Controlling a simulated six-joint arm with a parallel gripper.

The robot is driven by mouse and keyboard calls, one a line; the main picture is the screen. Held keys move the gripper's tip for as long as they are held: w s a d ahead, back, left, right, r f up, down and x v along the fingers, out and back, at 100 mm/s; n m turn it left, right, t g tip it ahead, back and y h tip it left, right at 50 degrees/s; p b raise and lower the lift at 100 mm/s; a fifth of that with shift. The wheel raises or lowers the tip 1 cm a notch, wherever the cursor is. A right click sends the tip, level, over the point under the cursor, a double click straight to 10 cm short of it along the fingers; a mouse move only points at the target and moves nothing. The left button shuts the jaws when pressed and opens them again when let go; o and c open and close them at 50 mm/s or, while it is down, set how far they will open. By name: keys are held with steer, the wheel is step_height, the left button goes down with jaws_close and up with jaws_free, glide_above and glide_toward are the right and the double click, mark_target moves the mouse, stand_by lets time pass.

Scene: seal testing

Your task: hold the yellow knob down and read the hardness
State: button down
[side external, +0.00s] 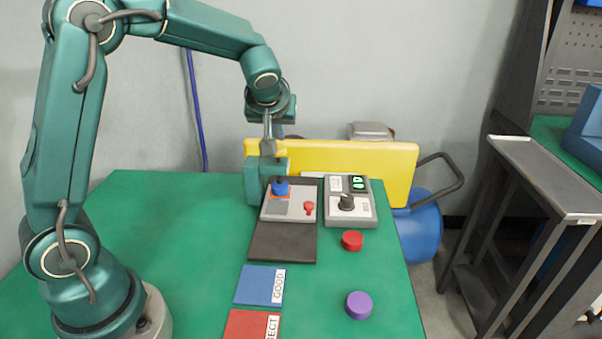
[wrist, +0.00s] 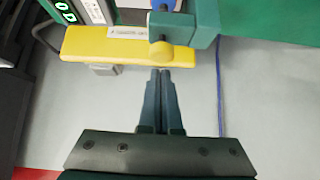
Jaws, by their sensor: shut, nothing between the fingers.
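A yellow knob (wrist: 172,56) shows against the teal tester stand (wrist: 206,22) in the wrist view. My gripper (wrist: 162,72) is shut and empty, its fingertips just below the knob in that picture; I cannot tell whether they touch it. In the side view my gripper (side external: 268,148) points down at the top of the teal stand (side external: 258,186), and the knob cannot be told apart there. A blue piece (side external: 281,187) sits on the grey base beside the stand. The grey readout box (side external: 364,214) has a small green-digit display (side external: 357,184), too small to read surely.
A dark plate (side external: 283,246) lies in front of the stand. A blue GOOD pad (side external: 258,285) and a red reject pad (side external: 250,325) lie nearer. A red disc (side external: 352,240) and a purple disc (side external: 359,305) stand right. A yellow panel (side external: 350,158) is behind. The table's left is clear.

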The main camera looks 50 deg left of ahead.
steer(key=shift+f, duration=0.55)
steer(key=shift+s+d+f, duration=0.1)
steer(key=shift+s+f, duration=0.05)
steer(key=shift+f, duration=1.1)
stand_by(1.3)
steer(key=r, duration=0.5)
steer(key=shift+w, duration=0.35)
steer(key=v, duration=1)
steer(key=shift+r, duration=0.15)
